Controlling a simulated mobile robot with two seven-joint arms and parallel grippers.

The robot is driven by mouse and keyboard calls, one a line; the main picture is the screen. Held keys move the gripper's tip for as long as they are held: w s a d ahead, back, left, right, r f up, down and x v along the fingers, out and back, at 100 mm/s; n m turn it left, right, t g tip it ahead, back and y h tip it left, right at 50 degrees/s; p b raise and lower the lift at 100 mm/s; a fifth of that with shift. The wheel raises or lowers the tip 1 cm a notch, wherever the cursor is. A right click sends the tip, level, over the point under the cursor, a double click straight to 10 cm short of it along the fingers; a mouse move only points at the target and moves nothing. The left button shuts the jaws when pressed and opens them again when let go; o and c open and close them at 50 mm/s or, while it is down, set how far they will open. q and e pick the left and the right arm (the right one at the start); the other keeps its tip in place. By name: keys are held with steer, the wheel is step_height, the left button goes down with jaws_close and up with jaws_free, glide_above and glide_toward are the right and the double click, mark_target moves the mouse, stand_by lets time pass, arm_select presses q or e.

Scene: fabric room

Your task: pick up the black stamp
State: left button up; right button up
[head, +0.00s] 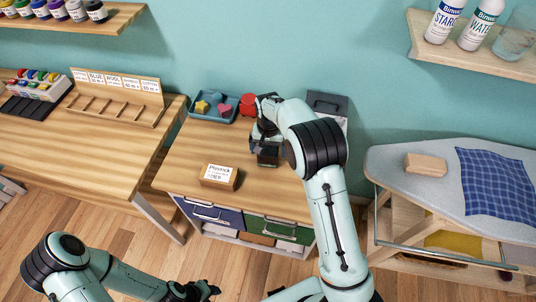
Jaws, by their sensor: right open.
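My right gripper (267,156) points down low over the wooden cabinet top (190,158), near its middle. It is open. I cannot pick out a black stamp clearly; dark shapes at the fingertips blend with the gripper, and my forearm and hand cover part of the cabinet top. My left gripper (205,290) is low at the bottom of the view, over the floor and away from the cabinet. Its fingers are too small and dark to read.
A small labelled box (218,178) sits left of my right gripper. A blue tray (195,113) with coloured shapes, a red container (248,103) and a dark grey case (329,102) stand behind. An ironing board (400,160) is at right.

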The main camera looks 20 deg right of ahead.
steer(key=f, duration=0.5)
steer(key=shift+w+d+f, duration=0.1)
steer(key=shift+w+f, duration=0.05)
steer(key=shift+w, duration=0.2)
arm_select(q)
steer(key=shift+w+r, duration=0.25)
steer(key=shift+w, duration=0.05)
arm_select(e)
steer(key=shift+s, duration=0.1)
steer(key=c, duration=1)
steer(key=shift+r, duration=0.2)
